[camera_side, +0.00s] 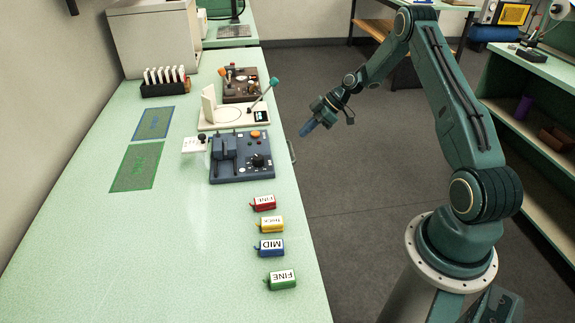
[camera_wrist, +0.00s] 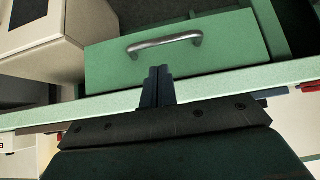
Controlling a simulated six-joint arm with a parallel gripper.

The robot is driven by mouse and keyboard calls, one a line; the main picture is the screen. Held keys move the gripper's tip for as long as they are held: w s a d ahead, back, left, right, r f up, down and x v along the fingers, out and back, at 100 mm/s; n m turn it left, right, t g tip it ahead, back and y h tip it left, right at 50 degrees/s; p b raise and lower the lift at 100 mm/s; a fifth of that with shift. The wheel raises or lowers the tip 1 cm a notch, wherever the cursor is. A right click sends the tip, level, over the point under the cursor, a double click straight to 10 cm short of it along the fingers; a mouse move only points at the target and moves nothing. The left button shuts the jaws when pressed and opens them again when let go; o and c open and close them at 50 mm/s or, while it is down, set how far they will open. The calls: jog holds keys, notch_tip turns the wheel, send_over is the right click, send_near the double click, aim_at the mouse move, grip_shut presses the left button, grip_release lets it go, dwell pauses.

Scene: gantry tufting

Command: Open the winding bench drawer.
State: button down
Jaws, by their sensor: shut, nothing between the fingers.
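The winding bench (camera_side: 205,255) is the long pale green table at the left of the side view. Its green drawer front (camera_wrist: 225,60) fills the upper middle of the wrist view. A silver bar handle (camera_wrist: 165,42) is fixed across it; its end shows as a small grey bar at the bench's right edge in the side view (camera_side: 292,151). The drawer looks shut. My gripper (camera_wrist: 159,70) is shut and empty, its tips below the handle in the wrist view and apart from it. In the side view my gripper (camera_side: 306,130) hangs in the aisle beside the bench edge.
On the bench stand a blue-grey device (camera_side: 240,165), a white device (camera_side: 232,115) and several coloured labelled blocks, one red (camera_side: 263,203). A pale box (camera_wrist: 45,40) stands left of the drawer in the wrist view. The grey floor (camera_side: 345,170) beside the bench is clear.

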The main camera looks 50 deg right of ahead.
aim_at(291, 149)
jog(key=shift+x, duration=3.85)
jog(key=shift+s+d, duration=0.1)
jog(key=s+d, duration=1.2)
jog(key=shift+s+d, duration=0.15)
